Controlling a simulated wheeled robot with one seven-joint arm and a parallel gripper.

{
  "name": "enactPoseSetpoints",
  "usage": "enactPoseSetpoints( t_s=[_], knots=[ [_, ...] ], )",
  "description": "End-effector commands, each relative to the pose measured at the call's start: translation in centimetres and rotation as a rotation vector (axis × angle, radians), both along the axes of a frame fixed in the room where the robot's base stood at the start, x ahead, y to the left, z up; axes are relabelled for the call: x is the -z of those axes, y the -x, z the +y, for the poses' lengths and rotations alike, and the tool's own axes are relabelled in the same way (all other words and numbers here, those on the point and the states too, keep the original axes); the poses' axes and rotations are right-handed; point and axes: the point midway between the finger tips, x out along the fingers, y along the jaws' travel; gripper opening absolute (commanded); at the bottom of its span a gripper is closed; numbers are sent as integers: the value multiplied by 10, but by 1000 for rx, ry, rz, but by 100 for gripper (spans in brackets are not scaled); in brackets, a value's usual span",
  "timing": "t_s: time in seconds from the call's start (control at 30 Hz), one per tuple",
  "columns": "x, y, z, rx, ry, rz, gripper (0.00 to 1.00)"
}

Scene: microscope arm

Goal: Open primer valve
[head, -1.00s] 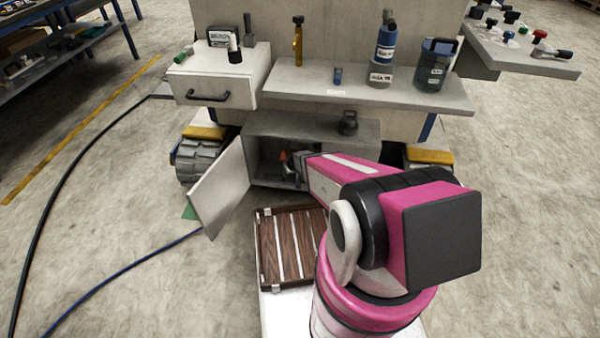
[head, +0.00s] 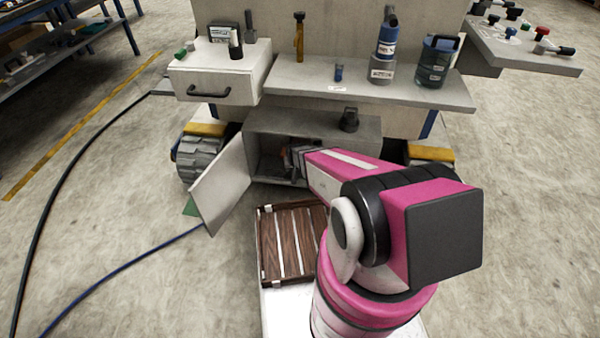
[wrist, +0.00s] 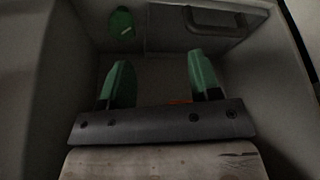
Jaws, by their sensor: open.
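My gripper (wrist: 160,88) reaches into the open cabinet (head: 345,128) under the shelf. In the wrist view its two green-tipped fingers are apart. A small orange part (wrist: 180,101) shows low between them, mostly hidden behind the gripper's dark crossbar. I cannot tell whether it is the primer valve or whether a finger touches it. In the head view my arm hides most of the cabinet's inside and the fingertips.
The cabinet door (head: 222,182) stands open at the left. In the wrist view, a green rounded thing (wrist: 121,24) and a dark handle (wrist: 214,22) show beyond the fingers. The cabinet walls are close on both sides. A slatted wooden tray (head: 290,244) lies in front.

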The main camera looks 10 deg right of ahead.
Motion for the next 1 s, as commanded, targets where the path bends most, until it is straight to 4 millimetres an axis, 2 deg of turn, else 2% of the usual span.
enactPoseSetpoints(
  t_s=[0.1, 0.3, 0.67, 1.0],
  knots=[
    [3, -7, -25, 144, 4, 1, 57],
    [5, -13, -49, 291, 6, -9, 57],
    [26, -22, -54, 319, 4, -16, 57],
    [80, -44, -61, 318, 3, -15, 57]
  ],
)
